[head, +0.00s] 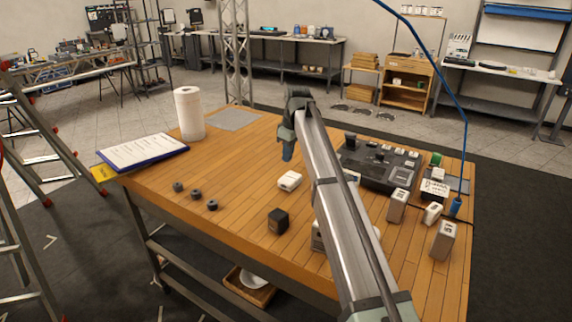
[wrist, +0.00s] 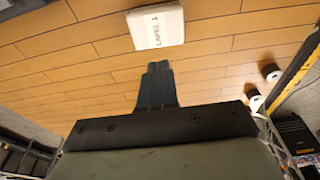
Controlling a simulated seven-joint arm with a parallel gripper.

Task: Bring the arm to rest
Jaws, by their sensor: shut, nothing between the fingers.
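My gripper (head: 288,152) hangs above the middle of the wooden table (head: 240,146), pointing down at the end of my arm. In the wrist view its two dark fingers (wrist: 157,85) are together with nothing between them. A white block (head: 290,181) lies on the table near the gripper, apart from it. This block also shows in the wrist view (wrist: 155,27), with lettering on its side. My arm hides part of the table's right half and part of a pale object (head: 317,236) there.
A dark board (head: 377,165) with several parts lies right of my arm. Grey blocks (head: 397,206) stand near the right edge. A black cube (head: 278,221) and small dark rings (head: 196,195) lie in front. A paper roll (head: 189,114) and clipboard (head: 143,152) are left. A blue cable (head: 448,85) hangs right.

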